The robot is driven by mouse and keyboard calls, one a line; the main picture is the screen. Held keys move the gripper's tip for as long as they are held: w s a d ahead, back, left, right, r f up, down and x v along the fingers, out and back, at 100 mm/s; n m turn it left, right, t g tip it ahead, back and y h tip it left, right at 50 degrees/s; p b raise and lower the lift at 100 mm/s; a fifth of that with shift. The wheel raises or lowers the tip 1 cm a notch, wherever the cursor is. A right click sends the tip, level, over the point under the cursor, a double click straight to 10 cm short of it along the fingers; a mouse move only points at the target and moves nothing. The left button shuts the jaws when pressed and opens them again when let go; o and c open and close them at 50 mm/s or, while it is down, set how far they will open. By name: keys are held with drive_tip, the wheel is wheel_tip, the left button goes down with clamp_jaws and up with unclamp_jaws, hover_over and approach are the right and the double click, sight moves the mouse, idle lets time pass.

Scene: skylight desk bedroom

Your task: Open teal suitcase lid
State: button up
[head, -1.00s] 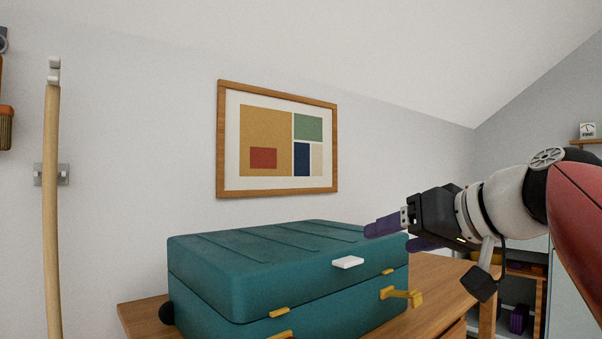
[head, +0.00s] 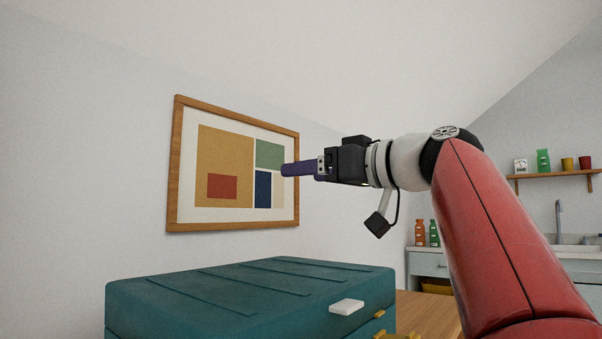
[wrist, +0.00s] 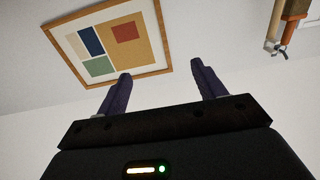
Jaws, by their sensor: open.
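The teal suitcase (head: 215,295) lies flat on a wooden desk in the head view, its lid closed as far as it shows. A white tab (head: 347,307) sits at the lid's front edge, with yellow hardware (head: 396,336) below it at the bottom of the picture. My gripper (head: 284,170) is raised above the suitcase, apart from it, with its fingers pointing left across the framed picture. In the wrist view its two purple fingers (wrist: 162,82) are spread apart with nothing between them. The suitcase is not in the wrist view.
A framed picture (head: 180,165) hangs on the wall behind the suitcase. The wooden desk top (head: 427,312) shows bare to the right. A shelf (head: 560,174) with cups and a sink counter stand farther right.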

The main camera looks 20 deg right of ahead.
drive_tip(key=shift+x, duration=1.15)
clamp_jaws()
idle(0.5)
unclamp_jaws()
idle(0.4)
drive_tip(key=shift+d, duration=0.1)
drive_tip(key=v, duration=0.7)
drive_tip(key=shift+s+d, duration=0.15)
drive_tip(key=shift+s, duration=0.2)
